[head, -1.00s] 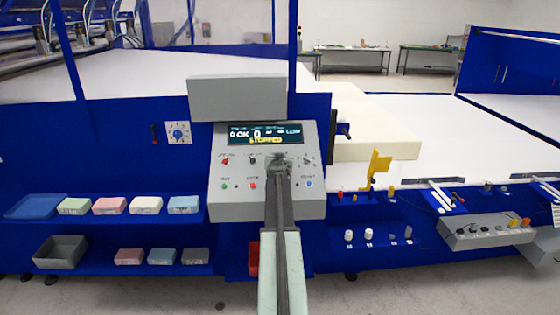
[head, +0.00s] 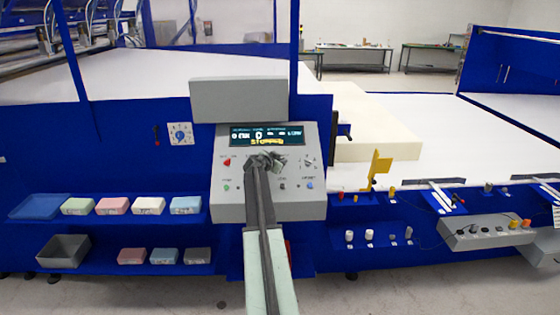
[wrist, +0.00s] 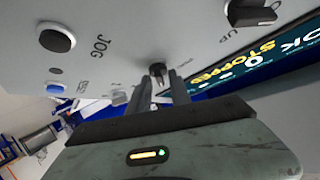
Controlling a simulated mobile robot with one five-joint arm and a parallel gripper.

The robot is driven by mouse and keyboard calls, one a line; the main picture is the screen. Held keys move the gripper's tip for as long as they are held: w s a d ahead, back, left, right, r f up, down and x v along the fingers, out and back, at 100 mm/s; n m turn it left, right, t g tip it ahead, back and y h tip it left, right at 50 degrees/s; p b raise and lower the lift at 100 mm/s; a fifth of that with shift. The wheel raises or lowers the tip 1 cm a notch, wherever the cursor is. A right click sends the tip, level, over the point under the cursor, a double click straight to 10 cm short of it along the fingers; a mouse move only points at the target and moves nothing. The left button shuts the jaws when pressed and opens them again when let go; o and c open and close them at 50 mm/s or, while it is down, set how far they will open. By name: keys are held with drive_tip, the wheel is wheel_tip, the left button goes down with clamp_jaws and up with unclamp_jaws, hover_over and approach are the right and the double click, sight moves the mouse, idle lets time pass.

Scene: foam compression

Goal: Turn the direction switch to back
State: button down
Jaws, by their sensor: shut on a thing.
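The grey control console (head: 228,208) stands in the middle of the head view, with a lit display (head: 265,135) reading STOPPED. My gripper (head: 263,162) is at the console's upper control row, just below the display, and covers the controls there. In the wrist view my gripper (wrist: 163,84) is shut on a small dark switch knob (wrist: 157,69) that stands out from the panel. The knob's label and its pointing direction cannot be read, so I cannot confirm from lettering that it is the direction switch.
A black knob (wrist: 57,37) beside the word JOG and a dark knob (wrist: 250,12) near UP flank the fingers in the wrist view. A red button (head: 227,162) and a blue button (head: 310,185) are on the console. Shelves with foam blocks (head: 113,206) are at left.

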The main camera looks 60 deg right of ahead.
drive_tip(key=shift+s+f, duration=0.15)
drive_tip(key=c, duration=1.5)
unclamp_jaws()
drive_tip(key=shift+a+r+p, duration=0.3)
drive_tip(key=shift+a, duration=0.2)
drive_tip(key=p+v, duration=0.2)
drive_tip(key=v, duration=0.4)
drive_tip(key=shift+a, duration=0.35)
